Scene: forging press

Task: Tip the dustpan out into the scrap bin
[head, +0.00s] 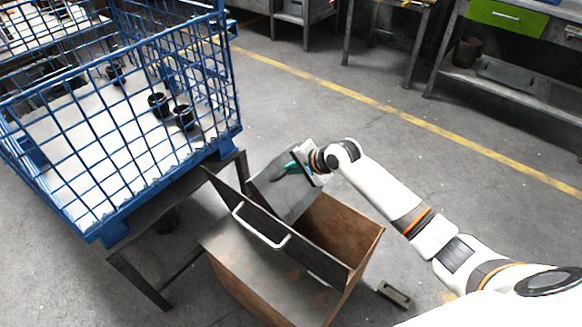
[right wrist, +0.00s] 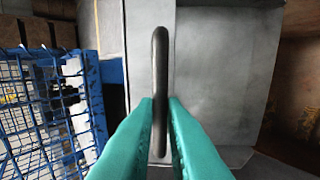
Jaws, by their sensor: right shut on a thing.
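The dustpan (head: 293,196) is a grey sheet-metal pan, steeply tilted over the opening of the scrap bin (head: 345,232). My right gripper (head: 286,170) is shut on its dark bar handle, with the teal fingers on either side of it. In the right wrist view the fingers (right wrist: 160,115) pinch the handle (right wrist: 160,60) against the grey pan (right wrist: 215,75). The pan face in view looks bare; whether anything lies in it is hidden. The bin is a rusty brown box. Its interior (right wrist: 305,75) shows at the right. My left gripper is out of view.
A raised dark panel with a light handle (head: 262,226) stands along the bin's opening, close to the dustpan. A blue mesh cage (head: 120,120) with several dark cups stands on a low stand at left. A small dark object (head: 393,294) lies on the floor. Floor at upper right is clear.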

